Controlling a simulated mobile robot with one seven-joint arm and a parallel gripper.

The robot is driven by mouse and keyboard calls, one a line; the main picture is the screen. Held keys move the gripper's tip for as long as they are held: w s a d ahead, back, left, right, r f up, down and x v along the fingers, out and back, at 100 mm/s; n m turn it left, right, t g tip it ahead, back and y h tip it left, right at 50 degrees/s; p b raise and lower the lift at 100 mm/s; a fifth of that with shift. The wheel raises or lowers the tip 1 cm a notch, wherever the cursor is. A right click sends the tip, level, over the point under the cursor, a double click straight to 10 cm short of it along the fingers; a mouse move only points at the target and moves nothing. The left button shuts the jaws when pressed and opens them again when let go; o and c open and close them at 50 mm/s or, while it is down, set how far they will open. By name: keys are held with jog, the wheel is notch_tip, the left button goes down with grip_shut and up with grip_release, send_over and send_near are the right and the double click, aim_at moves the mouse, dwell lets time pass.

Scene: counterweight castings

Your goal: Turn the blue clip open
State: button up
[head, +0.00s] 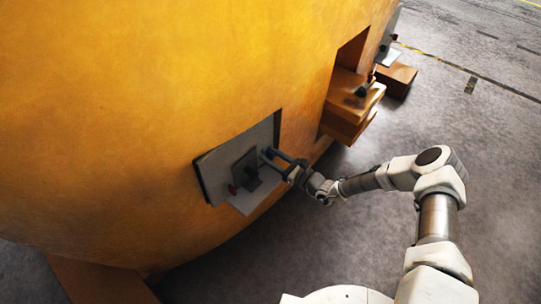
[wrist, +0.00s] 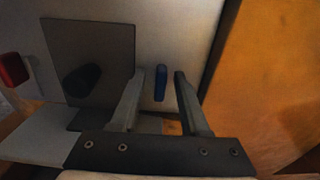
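The blue clip (wrist: 161,83) is a small upright bar on the pale panel (wrist: 185,30) in the wrist view. My gripper (wrist: 158,72) is open, with one finger on each side of the clip in that picture. I see a gap between the clip and each finger, and I cannot tell how deep the fingers reach around it. In the head view my gripper (head: 268,155) is at the right side of the grey panel (head: 208,165) in the orange casting. The blue clip cannot be made out there.
A dark square plate (wrist: 112,40) with a black knob (wrist: 82,80) stands left of the fingers. A red piece (wrist: 13,70) is farther left. A grey ledge (wrist: 40,140) juts out below. The orange casting (head: 150,80) fills the left; open floor (head: 470,130) lies right.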

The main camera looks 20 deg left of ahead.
jog(key=p+v, duration=0.1)
jog(key=v, duration=1.6)
jog(key=shift+d, duration=0.2)
jog(key=shift+s, duration=0.15)
